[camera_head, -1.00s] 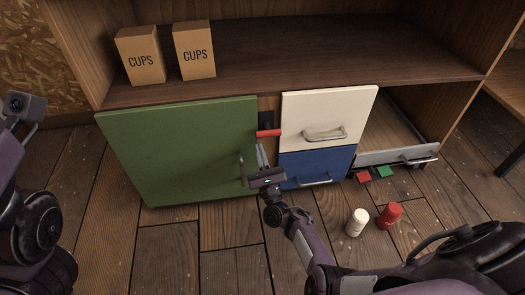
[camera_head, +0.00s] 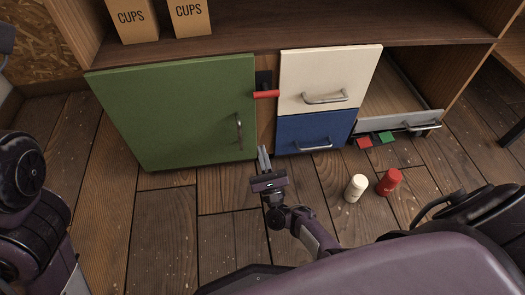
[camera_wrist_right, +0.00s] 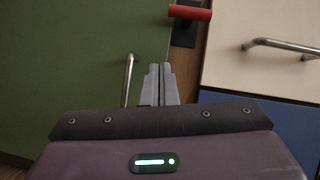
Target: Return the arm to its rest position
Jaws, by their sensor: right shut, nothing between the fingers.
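My right gripper (camera_head: 264,160) is shut and empty in the head view, in front of the cabinet near the lower right corner of the green door (camera_head: 175,115). In the right wrist view its two fingers (camera_wrist_right: 161,82) lie together with nothing between them. The green door's metal handle (camera_head: 239,131) is just left of and above the fingertips in the head view, apart from them. A red lever (camera_head: 266,94) sits on a dark plate beside the door. My left arm shows at the left edge; its gripper is out of view.
A cream drawer (camera_head: 330,75) and a blue drawer (camera_head: 314,131) look shut. A grey-fronted drawer (camera_head: 400,129) at right stands lower. Two CUPS boxes (camera_head: 134,18) stand on top.

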